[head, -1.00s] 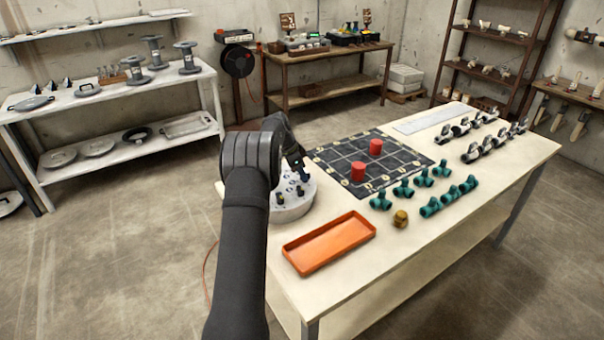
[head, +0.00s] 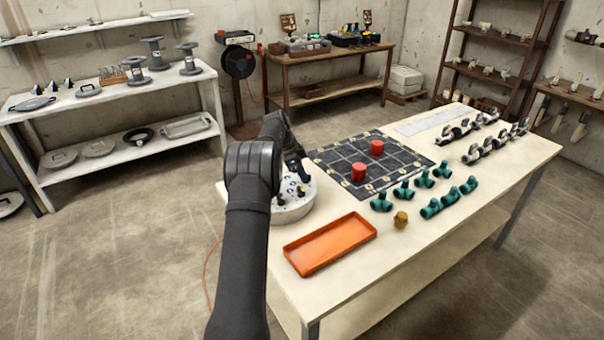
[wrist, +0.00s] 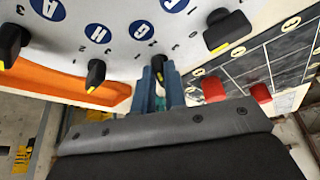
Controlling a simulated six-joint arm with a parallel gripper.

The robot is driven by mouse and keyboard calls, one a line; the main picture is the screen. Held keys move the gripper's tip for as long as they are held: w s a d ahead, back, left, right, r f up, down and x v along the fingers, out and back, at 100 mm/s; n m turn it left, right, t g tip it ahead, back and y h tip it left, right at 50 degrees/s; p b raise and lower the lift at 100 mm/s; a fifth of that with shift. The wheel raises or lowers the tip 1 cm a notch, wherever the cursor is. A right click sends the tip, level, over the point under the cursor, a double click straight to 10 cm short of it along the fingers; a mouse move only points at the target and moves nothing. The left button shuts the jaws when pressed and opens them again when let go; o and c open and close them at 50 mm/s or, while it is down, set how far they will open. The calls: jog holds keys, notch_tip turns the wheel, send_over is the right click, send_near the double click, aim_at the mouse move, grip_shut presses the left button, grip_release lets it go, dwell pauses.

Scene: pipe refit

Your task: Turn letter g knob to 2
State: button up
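The round white knob panel (head: 292,212) sits at the table's left end. In the wrist view the panel (wrist: 190,52) carries blue letter discs and black knobs with yellow pointer marks. The G disc (wrist: 141,30) is near the top middle. Its knob (wrist: 159,68) stands between the two blue fingers of my gripper (wrist: 162,88), which hide part of it. The fingers sit close on both sides; whether they press on it I cannot tell. The pointer's number is not clear. In the head view my gripper (head: 297,170) is at the panel, mostly behind my arm.
The H knob (wrist: 96,74) stands left of the G knob, and another knob (wrist: 226,32) stands to the right. An orange tray (head: 329,243), a dark grid board (head: 400,160) with two red cylinders, and several teal fittings (head: 432,207) lie on the table.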

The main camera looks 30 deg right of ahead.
jog(key=o, duration=0.4)
jog(key=shift+r, duration=0.1)
jog(key=v, duration=1.7)
jog(key=shift+a, duration=0.2)
jog(key=x, duration=1.7)
jog(key=shift+d, duration=0.2)
